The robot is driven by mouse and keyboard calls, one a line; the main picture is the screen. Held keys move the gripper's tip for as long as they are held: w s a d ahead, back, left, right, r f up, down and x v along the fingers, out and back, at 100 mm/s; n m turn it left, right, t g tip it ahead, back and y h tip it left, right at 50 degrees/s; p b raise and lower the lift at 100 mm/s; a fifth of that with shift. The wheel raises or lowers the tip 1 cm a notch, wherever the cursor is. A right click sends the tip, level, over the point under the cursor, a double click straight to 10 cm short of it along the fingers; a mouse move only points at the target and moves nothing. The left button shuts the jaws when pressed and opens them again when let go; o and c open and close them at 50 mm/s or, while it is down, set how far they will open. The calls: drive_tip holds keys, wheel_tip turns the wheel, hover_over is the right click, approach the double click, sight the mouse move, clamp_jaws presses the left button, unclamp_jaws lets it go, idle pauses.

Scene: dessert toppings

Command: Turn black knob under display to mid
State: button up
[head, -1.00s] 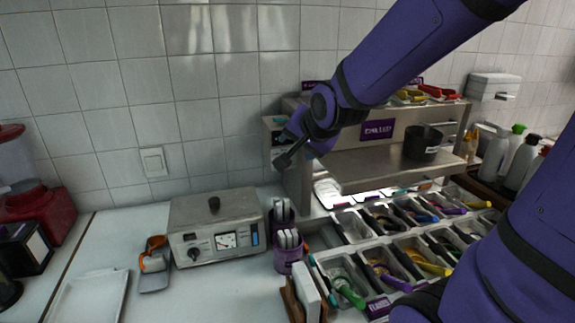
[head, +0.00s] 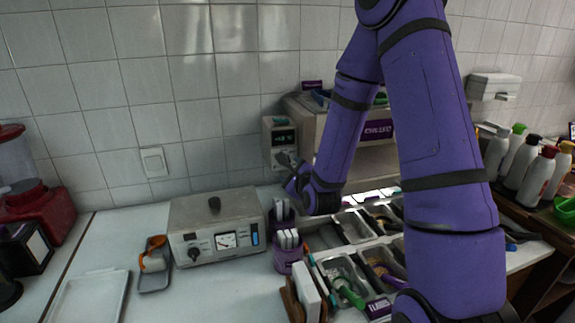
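A pale control panel with a small dark lit display (head: 284,137) is on the left end of the steel shelf unit. My gripper (head: 285,160) is just below that display, with its dark fingertips in front of the panel's lower part. A knob under this display cannot be made out; the fingertips cover that area. I cannot tell whether the fingers touch the panel or whether they are open or shut. Another black knob (head: 194,254) is on the front of a steel box (head: 213,227), left of a white dial gauge (head: 226,240), well away from my gripper.
Purple holders with white utensils (head: 284,250) stand right of the steel box. Topping bins (head: 352,226) with scoops lie below and behind my arm, which hides much of the shelf unit. Squeeze bottles (head: 520,160) stand at right. The counter's front left has a white tray (head: 90,298).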

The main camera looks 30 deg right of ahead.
drive_tip(key=w+d+f+m, duration=0.1)
drive_tip(key=w+m, duration=0.1)
drive_tip(key=w, duration=0.3)
drive_tip(key=w+d+f+m+t+h, duration=0.1)
drive_tip(key=w+d+f+m, duration=0.1)
drive_tip(key=w, duration=0.3)
drive_tip(key=shift+d, duration=0.3)
drive_tip(key=shift+r, duration=0.1)
drive_tip(key=c, duration=0.9)
